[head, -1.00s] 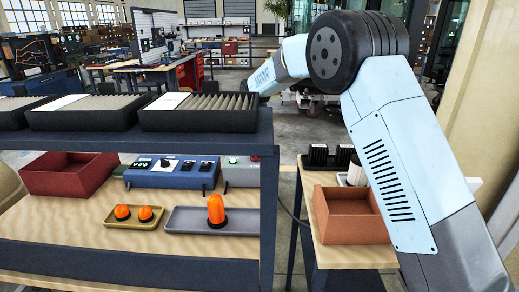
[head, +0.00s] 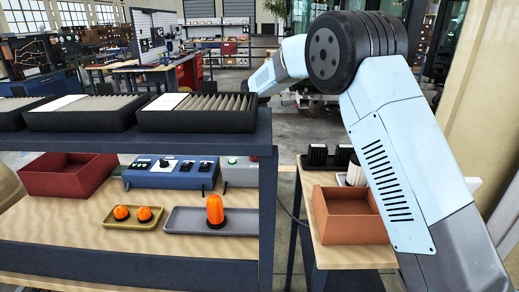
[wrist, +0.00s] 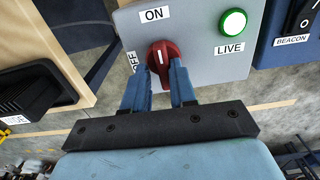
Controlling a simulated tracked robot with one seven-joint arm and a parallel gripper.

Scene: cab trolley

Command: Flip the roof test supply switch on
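The red rotary switch (wrist: 163,52) sits on a light grey panel (wrist: 194,20) in the wrist view. Its white mark points up towards the ON label; the OFF label is at its left. The green LIVE lamp (wrist: 232,22) to its right looks lit. My gripper (wrist: 161,72) has one blue finger on each side of the red knob, seemingly closed against it. The grey box (head: 240,173) is partly visible on the trolley's lower shelf in the head view. My gripper is hidden there behind the trolley.
A blue box with a BEACON switch (wrist: 298,25) adjoins the panel's right side. The trolley (head: 265,200) carries black trays above and a red bin (head: 65,180), orange beacons and small trays below. A side table holds a brown bin (head: 350,228).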

